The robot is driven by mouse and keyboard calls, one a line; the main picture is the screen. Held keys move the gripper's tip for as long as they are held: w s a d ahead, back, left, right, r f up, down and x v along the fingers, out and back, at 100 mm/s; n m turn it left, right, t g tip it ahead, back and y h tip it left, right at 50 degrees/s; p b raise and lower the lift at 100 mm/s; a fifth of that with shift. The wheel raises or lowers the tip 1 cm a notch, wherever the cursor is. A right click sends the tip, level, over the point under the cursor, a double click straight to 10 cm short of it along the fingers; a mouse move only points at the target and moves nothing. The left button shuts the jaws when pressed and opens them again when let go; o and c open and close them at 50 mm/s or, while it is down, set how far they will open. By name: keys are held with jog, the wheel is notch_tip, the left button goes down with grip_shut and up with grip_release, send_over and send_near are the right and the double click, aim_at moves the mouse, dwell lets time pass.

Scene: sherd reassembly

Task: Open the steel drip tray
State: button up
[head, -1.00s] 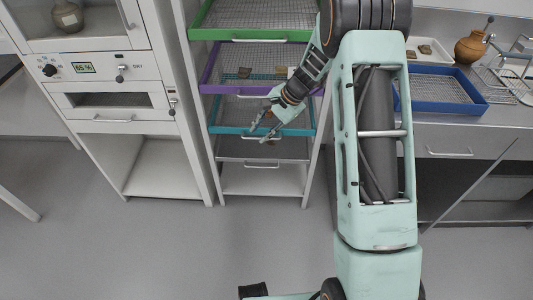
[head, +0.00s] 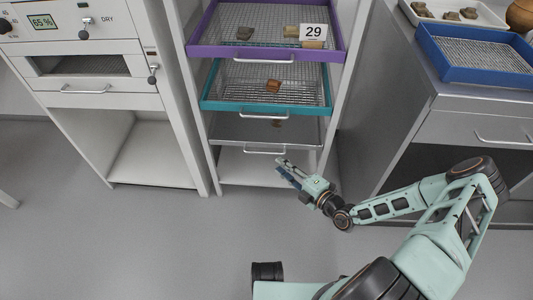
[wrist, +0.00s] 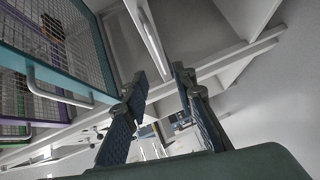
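The steel drip tray (head: 229,128) is the grey tray under the teal tray in the rack, and it sits pushed in. Its bar handle (head: 265,151) runs across its front. My gripper (head: 279,168) is just below and in front of that handle, pointing up and left toward the rack. In the wrist view my gripper (wrist: 158,82) is open and empty, its two dark fingers spread. The drip tray's handle (wrist: 148,36) appears ahead, roughly in line with the gap between the fingers. I see no contact with it.
The teal tray (head: 215,104) with a brown sherd (head: 272,87) is directly above, its handle (head: 263,115) protruding. A purple tray (head: 200,50) is higher. Rack posts flank the trays. A white cabinet (head: 95,100) stands left, a counter with a blue tray (head: 440,72) right. Floor in front is clear.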

aim_at(264, 153)
jog(key=b+x, duration=0.2)
jog(key=x, duration=0.8)
jog(key=shift+w+a+b, duration=0.15)
jog(key=shift+w+b, duration=0.1)
jog(key=shift+b, duration=0.15)
grip_shut()
